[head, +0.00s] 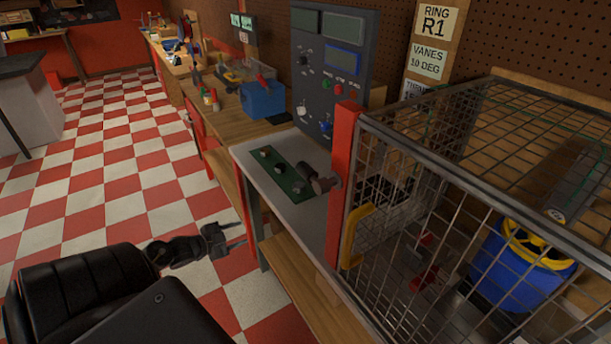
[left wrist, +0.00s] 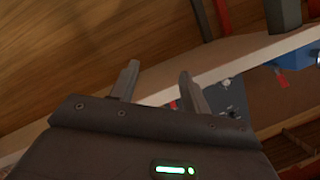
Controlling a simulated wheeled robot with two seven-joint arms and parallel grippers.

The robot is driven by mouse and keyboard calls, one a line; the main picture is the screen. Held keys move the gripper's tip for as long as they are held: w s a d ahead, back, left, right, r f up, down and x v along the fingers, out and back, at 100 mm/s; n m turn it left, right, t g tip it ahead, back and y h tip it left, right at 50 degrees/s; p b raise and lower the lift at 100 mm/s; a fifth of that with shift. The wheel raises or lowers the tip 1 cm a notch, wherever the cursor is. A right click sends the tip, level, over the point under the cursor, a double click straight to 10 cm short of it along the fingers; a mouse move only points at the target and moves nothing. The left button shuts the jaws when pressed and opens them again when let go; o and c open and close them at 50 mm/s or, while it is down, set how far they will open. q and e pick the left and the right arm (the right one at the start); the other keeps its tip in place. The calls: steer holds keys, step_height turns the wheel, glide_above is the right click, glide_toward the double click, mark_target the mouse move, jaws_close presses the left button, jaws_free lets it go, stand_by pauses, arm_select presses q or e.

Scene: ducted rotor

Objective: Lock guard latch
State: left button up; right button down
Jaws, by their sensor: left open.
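The guard is a wire-mesh cage (head: 420,200) at the right of the head view, with a red post (head: 343,185) at its near left corner. A dark, knob-ended part that looks like the latch (head: 318,180) sticks out left of the post, above the grey bench top. Whether it is locked I cannot tell. A yellow handle (head: 356,235) is on the mesh beside the post. My left gripper (head: 241,232) is open and empty, left of the bench and apart from the latch. Its spread fingers also show in the left wrist view (left wrist: 158,75). My right gripper is not in view.
A green strip with several knobs (head: 282,170) lies on the grey bench top (head: 258,158). A control panel (head: 333,70) stands behind it, and a blue bin (head: 262,100) sits farther back. A blue and yellow object (head: 520,260) is inside the cage. The checkered floor at left is open.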

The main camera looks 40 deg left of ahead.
arm_select(q)
steer(key=w+d+r+m+h, duration=0.1)
steer(key=r+m+h, duration=0.15)
steer(key=r, duration=0.45)
steer(key=w+d+r+m+t+h, duration=0.1)
steer(key=w+r+m+h, duration=0.15)
steer(key=r, duration=0.45)
steer(key=w+d+r+m+h, duration=0.1)
steer(key=r+m, duration=0.2)
steer(key=r, duration=0.4)
steer(key=m+g+h+b, duration=0.1)
steer(key=m+g+h, duration=0.35)
steer(key=m, duration=0.25)
glide_toward(297, 170)
steer(key=w+a+f, duration=0.5)
steer(key=w+a, duration=0.1)
steer(key=s+d+r+m+g+h, duration=0.2)
steer(key=s+d+r+m+g, duration=0.1)
steer(key=d+r+m, duration=0.25)
steer(key=shift+n, duration=0.25)
steer(key=x, duration=0.5)
steer(key=p+x, duration=0.1)
steer(key=x, duration=0.2)
steer(key=shift+s+d+f, duration=0.2)
steer(key=shift+d+f, duration=0.2)
steer(key=shift+x, duration=1.15)
steer(key=shift+r, duration=0.1)
steer(key=shift+c, duration=0.2)
jaws_close()
